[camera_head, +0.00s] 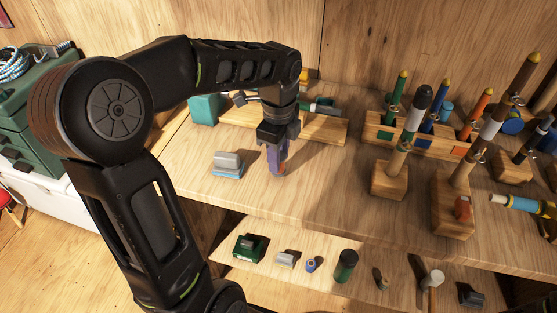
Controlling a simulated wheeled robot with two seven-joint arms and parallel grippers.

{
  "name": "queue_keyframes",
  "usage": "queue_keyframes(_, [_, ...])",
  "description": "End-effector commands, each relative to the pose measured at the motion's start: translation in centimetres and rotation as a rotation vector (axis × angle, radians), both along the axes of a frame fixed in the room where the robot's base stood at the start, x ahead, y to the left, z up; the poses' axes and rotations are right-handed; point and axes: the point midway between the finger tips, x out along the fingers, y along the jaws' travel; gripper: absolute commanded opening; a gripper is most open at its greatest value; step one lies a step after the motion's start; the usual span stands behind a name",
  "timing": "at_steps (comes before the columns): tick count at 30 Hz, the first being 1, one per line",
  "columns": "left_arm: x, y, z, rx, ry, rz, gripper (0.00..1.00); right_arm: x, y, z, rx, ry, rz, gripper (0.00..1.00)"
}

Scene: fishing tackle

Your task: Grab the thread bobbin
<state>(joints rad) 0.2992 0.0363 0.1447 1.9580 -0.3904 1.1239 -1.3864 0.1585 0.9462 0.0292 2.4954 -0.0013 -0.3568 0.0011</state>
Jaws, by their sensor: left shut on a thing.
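My left gripper (279,172) points down at the upper wooden bench, left of the rod stands. It is shut on a small orange-brown thing, apparently the thread bobbin (281,171), at or just above the bench top. The fingers hide most of it, so its full shape cannot be seen. My right gripper is not in view.
A grey and blue block (227,164) sits left of the gripper. A wooden rack (325,128) stands behind it. Rod handles on wooden stands (389,181) fill the right. Several small items, including a dark green cylinder (346,266), stand on the lower shelf (325,291).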

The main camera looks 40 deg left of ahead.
Motion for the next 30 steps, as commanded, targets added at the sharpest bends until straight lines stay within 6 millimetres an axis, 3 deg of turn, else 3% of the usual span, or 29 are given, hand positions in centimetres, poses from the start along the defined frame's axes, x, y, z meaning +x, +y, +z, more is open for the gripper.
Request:
queue_keyframes(9, [0.1, 0.0, 6.1, 0.001, -0.006, 0.000, 0.00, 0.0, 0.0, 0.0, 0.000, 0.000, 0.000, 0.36])
queue_keyframes(13, [0.1, 0.0, 7.9, 0.001, -0.003, -0.001, 0.00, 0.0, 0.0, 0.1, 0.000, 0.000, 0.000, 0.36])
queue_keyframes(30, [0.0, 0.0, 8.6, 0.001, -0.001, 0.000, 0.00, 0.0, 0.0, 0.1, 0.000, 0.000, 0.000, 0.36])
